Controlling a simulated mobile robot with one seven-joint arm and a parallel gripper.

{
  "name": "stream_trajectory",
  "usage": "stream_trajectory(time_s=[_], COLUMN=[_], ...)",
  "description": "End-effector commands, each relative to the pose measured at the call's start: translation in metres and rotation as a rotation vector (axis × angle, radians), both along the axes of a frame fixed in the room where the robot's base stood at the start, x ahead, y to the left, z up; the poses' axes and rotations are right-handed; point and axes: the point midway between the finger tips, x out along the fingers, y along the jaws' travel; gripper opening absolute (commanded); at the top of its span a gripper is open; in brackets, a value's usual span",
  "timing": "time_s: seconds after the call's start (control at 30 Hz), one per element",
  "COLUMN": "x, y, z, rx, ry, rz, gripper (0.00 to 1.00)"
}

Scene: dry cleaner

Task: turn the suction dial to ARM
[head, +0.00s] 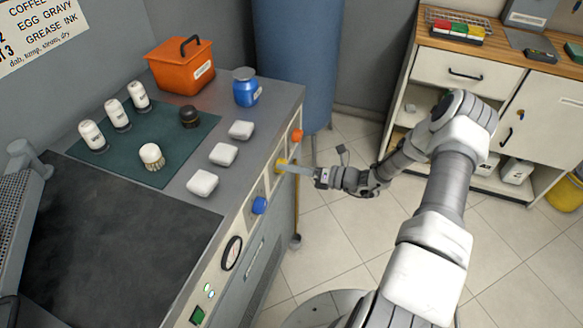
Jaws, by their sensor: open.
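Three coloured dials run along the front panel (243,221) of the grey spotting table: an orange dial (297,135) at the far end, a yellow dial (281,165) in the middle and a blue dial (260,205) nearer. Their labels are too small to read, so I cannot tell which is the suction dial or where any dial points. My gripper (291,168) is at the yellow dial, coming in from the right with its fingers around or against it; I cannot tell which. The jaws are open. The fingers partly cover the yellow dial.
White pads (223,154), a blue jar (246,88) and an orange box (181,66) stand on the table. A white cabinet (463,80) is at right; open floor lies between.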

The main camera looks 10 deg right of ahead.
Motion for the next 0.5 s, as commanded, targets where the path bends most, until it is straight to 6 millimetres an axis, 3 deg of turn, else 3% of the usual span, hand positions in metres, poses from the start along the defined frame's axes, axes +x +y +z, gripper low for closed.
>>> stream_trajectory(time_s=[0.17,0.5], x=[-0.008,-0.053], y=[-0.015,-0.081], z=[0.002,0.01], rx=[-0.003,-0.001], ry=[0.0,0.0], rz=[-0.003,-0.004], gripper=[0.84,0.84])
